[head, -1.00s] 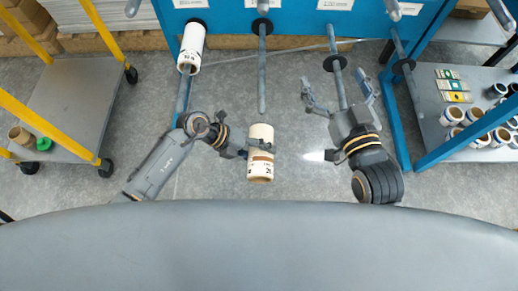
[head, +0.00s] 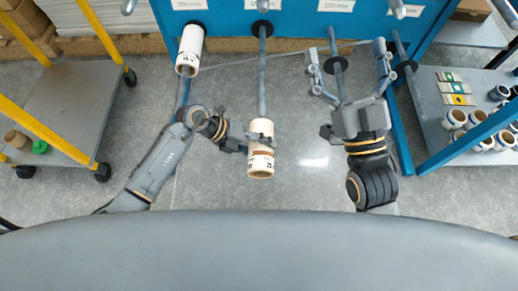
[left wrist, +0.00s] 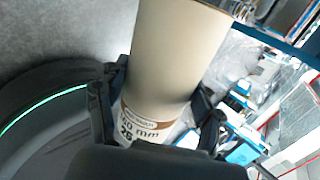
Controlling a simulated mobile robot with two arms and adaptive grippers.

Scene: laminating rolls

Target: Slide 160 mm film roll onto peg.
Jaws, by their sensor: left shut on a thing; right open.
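My left gripper (head: 258,141) is shut around a cream film roll (head: 261,165) with a brown and white label band near its front end. The same roll (left wrist: 180,50) fills the middle of the left wrist view, where the label is only partly readable, ending in "0 mm". In the head view the roll lines up with a grey peg (head: 262,85), its far end at the peg's near tip. I cannot tell whether the tip is inside the core. My right gripper (head: 349,72) is open and empty, its fingers on either side of another peg (head: 339,86).
A white roll (head: 190,48) sits on the left peg of the blue rack (head: 290,22). A yellow-framed cart (head: 75,100) stands at left. A grey shelf (head: 432,140) with several small rolls and cards is at right.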

